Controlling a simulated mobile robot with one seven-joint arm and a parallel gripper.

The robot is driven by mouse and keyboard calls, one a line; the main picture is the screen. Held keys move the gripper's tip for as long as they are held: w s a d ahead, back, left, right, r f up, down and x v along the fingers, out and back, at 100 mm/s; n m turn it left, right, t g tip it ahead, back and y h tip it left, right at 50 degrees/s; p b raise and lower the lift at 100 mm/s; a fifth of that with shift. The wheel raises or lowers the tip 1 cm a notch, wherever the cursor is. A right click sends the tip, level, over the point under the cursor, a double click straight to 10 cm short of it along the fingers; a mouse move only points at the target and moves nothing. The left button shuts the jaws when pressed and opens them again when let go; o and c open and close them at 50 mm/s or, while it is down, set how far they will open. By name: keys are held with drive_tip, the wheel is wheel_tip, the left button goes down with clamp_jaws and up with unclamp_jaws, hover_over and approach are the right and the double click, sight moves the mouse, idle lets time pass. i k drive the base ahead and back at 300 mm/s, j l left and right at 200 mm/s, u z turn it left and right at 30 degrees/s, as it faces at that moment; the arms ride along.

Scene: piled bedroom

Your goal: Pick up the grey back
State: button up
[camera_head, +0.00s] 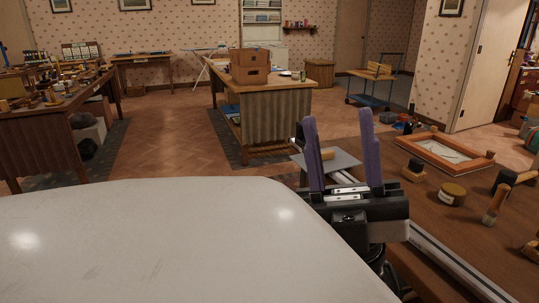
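My gripper (338,118) has two purple fingers that point up and stand apart, with nothing visible held between them. A flat grey panel (347,160), the likeliest grey back in view, lies behind the fingers near the left end of the brown workbench (425,215). The fingers hide part of the panel, and a small tan wooden block (327,154) appears on or just in front of it. I cannot tell whether the gripper touches the panel.
A wooden picture frame (409,149) lies on the workbench, with a jar (452,194), a brush (496,204) and a block-like tool (413,170) nearer. Another bench with a cardboard box (249,66) stands behind. Open floor (165,145) lies to the left.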

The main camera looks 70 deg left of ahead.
sight(334, 159)
drive_tip(key=u, duration=1.7)
